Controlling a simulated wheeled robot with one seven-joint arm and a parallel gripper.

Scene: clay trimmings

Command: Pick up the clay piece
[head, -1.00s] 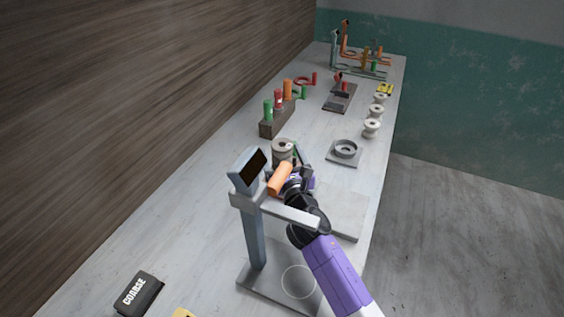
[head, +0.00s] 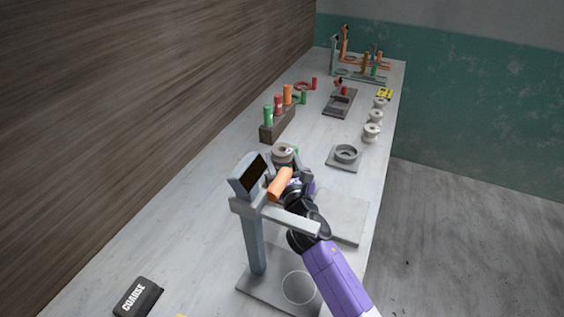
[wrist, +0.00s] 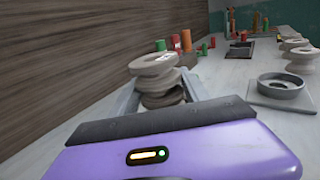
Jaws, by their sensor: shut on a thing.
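The clay piece (head: 284,153) is a grey-beige, uneven stack of rings with a hole in its top. In the wrist view the clay piece (wrist: 158,78) sits upright between the two pale fingers of my gripper (wrist: 162,97). The fingers touch its sides, and its lower part is hidden behind the dark edge of the gripper body. In the head view my gripper (head: 287,173) is partly hidden by an orange cylinder (head: 280,184) in front of it. I cannot tell whether the piece is clear of the bench.
A grey stand (head: 253,243) with a dark screen rises close to my arm. A holder (head: 275,130) with coloured cylinders stands behind the piece. A ring on a plate (head: 345,155) and pale spools (head: 372,132) line the right. A black COARSE block (head: 138,297) lies front left.

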